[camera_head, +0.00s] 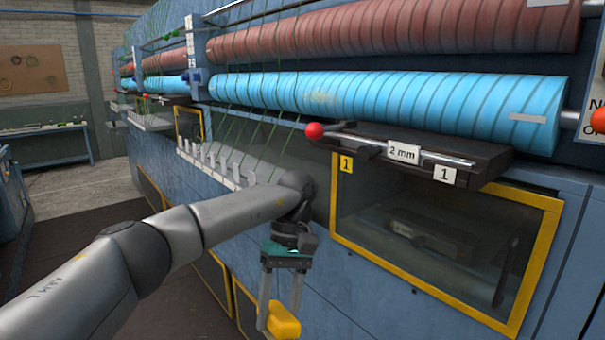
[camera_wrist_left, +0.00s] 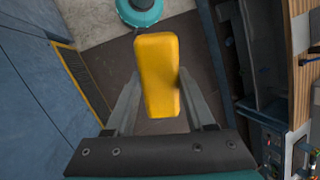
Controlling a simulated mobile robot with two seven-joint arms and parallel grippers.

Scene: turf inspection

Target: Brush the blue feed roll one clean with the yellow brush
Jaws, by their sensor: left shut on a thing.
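The blue feed roll (camera_head: 400,99) runs along the machine front, below a red-brown roll. It has dark spiral lines and a yellowish patch (camera_head: 318,97) left of its middle. My left gripper (camera_head: 280,312) hangs low in front of the machine, well below the roll, shut on the yellow brush (camera_head: 284,322). In the left wrist view the brush (camera_wrist_left: 158,75) shows as a yellow block between the two fingers (camera_wrist_left: 160,100). Its bristles are not visible. The brush is apart from the roll. My right gripper is not in view.
A dark ledge (camera_head: 470,160) with a "2 mm" label and a red ball knob (camera_head: 314,131) juts out below the roll. A yellow-framed window (camera_head: 440,240) lies beneath it. Green yarns (camera_head: 262,140) run down to white guides (camera_head: 215,165). Floor at left is open.

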